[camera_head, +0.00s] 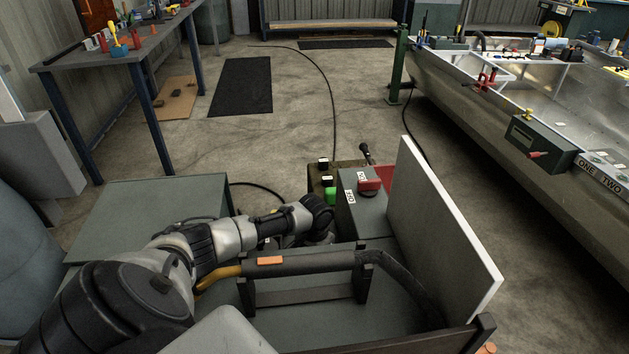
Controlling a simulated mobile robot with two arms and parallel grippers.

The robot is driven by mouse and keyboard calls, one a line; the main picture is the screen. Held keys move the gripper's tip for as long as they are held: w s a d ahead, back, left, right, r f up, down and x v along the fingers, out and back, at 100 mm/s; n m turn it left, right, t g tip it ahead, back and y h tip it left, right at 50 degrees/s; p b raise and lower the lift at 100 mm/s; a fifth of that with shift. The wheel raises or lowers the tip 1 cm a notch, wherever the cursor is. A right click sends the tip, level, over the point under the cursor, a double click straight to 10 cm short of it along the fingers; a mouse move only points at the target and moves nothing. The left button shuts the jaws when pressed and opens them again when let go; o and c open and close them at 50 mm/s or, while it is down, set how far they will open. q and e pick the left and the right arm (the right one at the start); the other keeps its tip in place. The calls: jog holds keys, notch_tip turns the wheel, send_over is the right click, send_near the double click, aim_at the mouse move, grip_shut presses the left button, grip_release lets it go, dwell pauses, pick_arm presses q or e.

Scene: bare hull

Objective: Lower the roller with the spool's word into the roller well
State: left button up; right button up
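My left arm comes in from the left over a grey cart. Its wrist bends down, and the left gripper (318,236) is small and mostly hidden by the wrist, so its fingers cannot be made out. I cannot tell which are rollers, spool or well. My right gripper is not seen.
A white panel (440,228) stands upright right of the grey box. A hose on black brackets (362,275) crosses the cart in front. A metal hull (480,115) with a box on its side is at right. A workbench (118,46) is at left. Open floor lies between.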

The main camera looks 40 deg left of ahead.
pick_arm(q)
jog(key=shift+p, duration=0.35)
jog(key=shift+f, duration=0.25)
dwell(0.7)
jog(key=o, duration=1)
jog(key=shift+f, duration=0.1)
jog(key=shift+d, duration=0.15)
jog(key=shift+d, duration=0.1)
jog(key=shift+c, duration=0.4)
